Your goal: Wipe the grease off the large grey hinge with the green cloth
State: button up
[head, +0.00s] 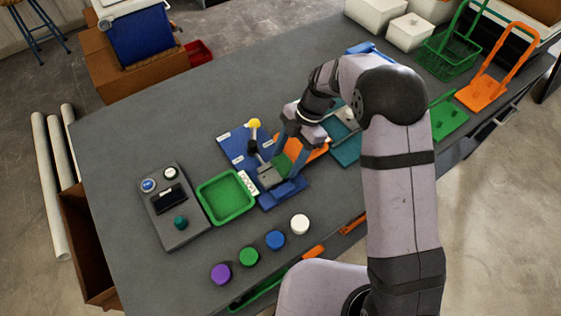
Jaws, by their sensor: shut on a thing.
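My gripper (284,158) points down over the blue fixture in the middle of the table. It is shut on the green cloth (283,166), which shows as a small green patch at the fingertips. The large grey hinge (268,179) lies on the blue fixture (284,193), just below and left of the cloth. The cloth is at or very near the hinge; I cannot tell whether they touch. The fingers and cloth hide part of the hinge, and grease on it is too small to make out.
A yellow-knobbed lever (254,124) stands close left of my gripper. An orange piece (314,150) lies to its right. A green tray (226,197), a grey control box (173,207) and several coloured round pieces (275,240) are nearby. The table's left end (125,130) is clear.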

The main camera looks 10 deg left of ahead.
jog(key=shift+r+p, duration=2.1)
jog(key=shift+r, duration=2)
jog(key=shift+f, duration=0.1)
